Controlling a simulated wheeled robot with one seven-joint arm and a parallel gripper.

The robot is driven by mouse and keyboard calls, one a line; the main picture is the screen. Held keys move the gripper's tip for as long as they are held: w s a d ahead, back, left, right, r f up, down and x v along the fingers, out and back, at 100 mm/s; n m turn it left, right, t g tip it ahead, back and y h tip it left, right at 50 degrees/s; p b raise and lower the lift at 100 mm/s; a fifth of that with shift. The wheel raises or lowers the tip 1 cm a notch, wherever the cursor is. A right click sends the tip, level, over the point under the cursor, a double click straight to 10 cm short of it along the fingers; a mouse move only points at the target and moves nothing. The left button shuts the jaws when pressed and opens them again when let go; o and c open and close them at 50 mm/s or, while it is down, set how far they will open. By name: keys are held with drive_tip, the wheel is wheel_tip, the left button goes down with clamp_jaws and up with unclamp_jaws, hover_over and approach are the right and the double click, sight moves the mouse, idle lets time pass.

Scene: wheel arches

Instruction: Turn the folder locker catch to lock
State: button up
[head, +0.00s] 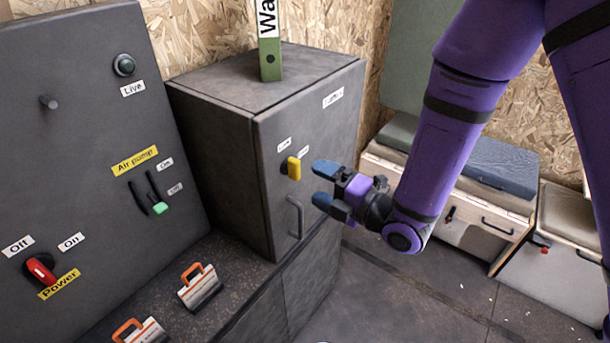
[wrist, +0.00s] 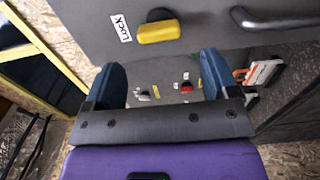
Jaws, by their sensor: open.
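The folder locker (head: 225,160) is a dark grey cabinet with its door facing right. Its yellow catch (head: 294,168) sits on the door below two small white labels. In the wrist view the yellow catch (wrist: 158,31) lies beside a white "LOCK" label (wrist: 121,28), with its long side pointing toward that label. My gripper (head: 318,183) is open and empty, with blue fingertips just right of the catch in the head view. In the wrist view the two fingers (wrist: 162,78) are spread below the catch, apart from it.
A door handle (head: 296,216) is below the catch. A green binder (head: 270,60) stands on the locker. A grey panel (head: 85,120) with a red power switch (head: 40,268) is at left.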

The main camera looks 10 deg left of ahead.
drive_tip(key=shift+v, duration=2.1)
drive_tip(key=w+d+r+m+t+h, duration=0.2)
drive_tip(key=w+d+r+m+h, duration=0.3)
drive_tip(key=d, duration=0.3)
drive_tip(key=w+d+r+m+t+h, duration=0.2)
drive_tip(key=w+d+r+m+h, duration=0.25)
drive_tip(key=d+r+m, duration=0.3)
drive_tip(key=s+d+r+m+g+h, duration=0.1)
drive_tip(key=s+d+r+m+h, duration=0.25)
drive_tip(key=d, duration=0.25)
drive_tip(key=s+d+r+m+h, duration=0.2)
drive_tip(key=s+d+r+m, duration=0.1)
drive_tip(key=d+m, duration=0.3)
drive_tip(key=s+d+r+m+g, duration=0.1)
drive_tip(key=s+d+m, duration=0.1)
drive_tip(key=s, duration=0.3)
drive_tip(key=s+d+r+m+g+h, duration=0.1)
drive_tip(key=s+d+r+m+g, duration=0.1)
drive_tip(key=s, duration=0.4)
drive_tip(key=s+d+r+m+g, duration=0.1)
drive_tip(key=s+d+m, duration=0.2)
drive_tip(key=s+m, duration=0.2)
drive_tip(key=shift+s+d+r+m+h, duration=0.3)
drive_tip(key=shift+s, duration=0.2)
